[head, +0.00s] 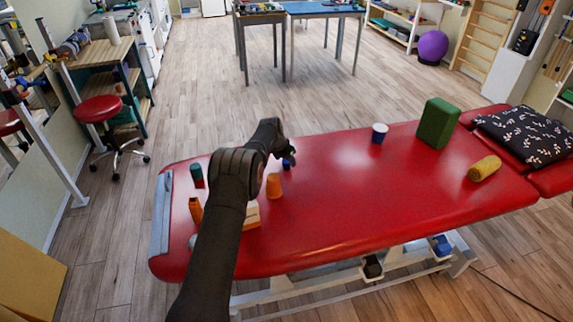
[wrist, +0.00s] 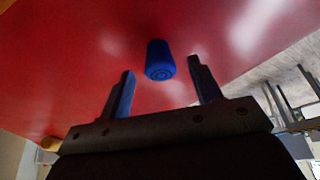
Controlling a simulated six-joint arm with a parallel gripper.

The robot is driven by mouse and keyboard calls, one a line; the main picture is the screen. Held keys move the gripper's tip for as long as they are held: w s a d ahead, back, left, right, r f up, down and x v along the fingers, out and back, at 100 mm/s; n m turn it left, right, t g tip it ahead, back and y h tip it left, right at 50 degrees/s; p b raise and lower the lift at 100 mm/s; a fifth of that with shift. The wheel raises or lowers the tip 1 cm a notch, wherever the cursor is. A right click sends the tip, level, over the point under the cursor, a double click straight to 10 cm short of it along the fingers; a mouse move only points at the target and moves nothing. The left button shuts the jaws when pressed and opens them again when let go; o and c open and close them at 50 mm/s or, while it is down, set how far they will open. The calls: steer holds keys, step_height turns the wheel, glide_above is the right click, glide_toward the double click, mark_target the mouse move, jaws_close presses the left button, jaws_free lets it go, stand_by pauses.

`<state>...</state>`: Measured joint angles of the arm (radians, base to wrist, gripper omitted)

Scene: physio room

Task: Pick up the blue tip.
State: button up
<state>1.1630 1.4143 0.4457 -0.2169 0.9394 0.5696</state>
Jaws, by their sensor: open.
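The blue tip (wrist: 159,54) is a small ribbed blue piece on the red couch top (wrist: 70,60). In the wrist view it lies just beyond and between the fingertips of my gripper (wrist: 161,72), with a gap on both sides. My gripper is open and empty. In the head view the blue tip (head: 286,164) is small and partly hidden by my gripper (head: 290,155), which is low over the couch. Whether the fingers touch the couch cannot be told.
An orange cup (head: 274,187) stands close by, nearer the front. A teal cylinder (head: 197,174), an orange piece (head: 196,210) and a half-hidden pale block (head: 252,216) are at left. A white-and-blue cup (head: 379,133), green block (head: 437,123) and yellow roll (head: 484,168) are right.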

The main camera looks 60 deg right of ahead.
mark_target(285, 162)
steer(key=shift+x, duration=1.55)
steer(key=shift+a, duration=0.1)
steer(key=shift+c, duration=0.2)
steer(key=c, duration=1)
steer(key=shift+r, duration=0.1)
